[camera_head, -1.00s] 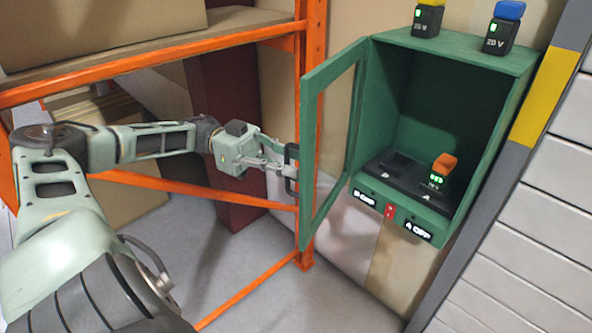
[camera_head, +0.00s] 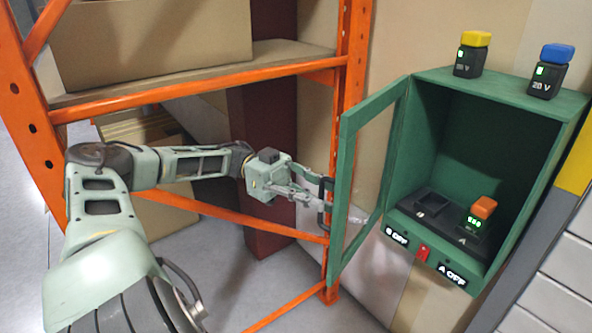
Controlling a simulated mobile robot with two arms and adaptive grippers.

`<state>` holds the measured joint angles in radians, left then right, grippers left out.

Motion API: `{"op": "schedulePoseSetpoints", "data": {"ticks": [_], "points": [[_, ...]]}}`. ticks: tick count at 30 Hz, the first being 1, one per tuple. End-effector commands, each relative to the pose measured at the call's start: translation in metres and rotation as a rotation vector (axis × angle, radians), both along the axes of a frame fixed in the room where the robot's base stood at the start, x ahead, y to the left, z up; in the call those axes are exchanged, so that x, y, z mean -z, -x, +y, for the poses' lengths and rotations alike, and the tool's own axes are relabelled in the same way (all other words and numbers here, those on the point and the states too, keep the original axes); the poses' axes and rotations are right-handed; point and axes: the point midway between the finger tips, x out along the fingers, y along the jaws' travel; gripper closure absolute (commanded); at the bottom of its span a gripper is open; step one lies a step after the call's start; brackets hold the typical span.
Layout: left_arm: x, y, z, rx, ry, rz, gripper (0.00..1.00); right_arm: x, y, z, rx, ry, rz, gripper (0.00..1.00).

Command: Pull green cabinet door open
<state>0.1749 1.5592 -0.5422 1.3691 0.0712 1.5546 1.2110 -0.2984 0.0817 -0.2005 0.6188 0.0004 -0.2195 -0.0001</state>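The green cabinet (camera_head: 520,98) is at the right, and its framed door (camera_head: 345,190) stands wide open to the left. The door has a see-through panel and a dark handle (camera_head: 325,203) on its outer face. My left gripper (camera_head: 312,191) is beside the handle with its fingers spread. Its tips are very close to the handle; I cannot tell if they touch it. Inside the cabinet, a battery with an orange top (camera_head: 480,215) sits in the right slot of a black charger (camera_head: 440,222); the left slot is empty. My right gripper is not in view.
A yellow-topped battery (camera_head: 471,55) and a blue-topped battery (camera_head: 550,70) stand on the cabinet. An orange rack (camera_head: 200,85) with a cardboard box (camera_head: 150,40) is behind my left arm. A red switch (camera_head: 422,252) is on the cabinet's lower front.

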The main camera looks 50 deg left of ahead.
Motion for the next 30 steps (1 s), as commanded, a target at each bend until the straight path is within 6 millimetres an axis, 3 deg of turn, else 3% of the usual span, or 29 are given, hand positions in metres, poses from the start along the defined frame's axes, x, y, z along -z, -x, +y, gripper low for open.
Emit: {"op": "schedulePoseSetpoints", "data": {"ticks": [9,15,21,30], "points": [[0.000,0.013,0.059,-0.005,0.001,-0.002,0.83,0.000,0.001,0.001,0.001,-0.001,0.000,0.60],[-0.001,0.019,0.086,-0.005,0.002,-0.006,0.83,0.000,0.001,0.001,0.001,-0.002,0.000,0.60],[-0.001,0.022,0.100,-0.003,0.001,-0.002,0.83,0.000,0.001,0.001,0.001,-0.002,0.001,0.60],[0.000,0.024,0.103,-0.001,0.000,0.001,0.83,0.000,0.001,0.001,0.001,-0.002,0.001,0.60]]}}
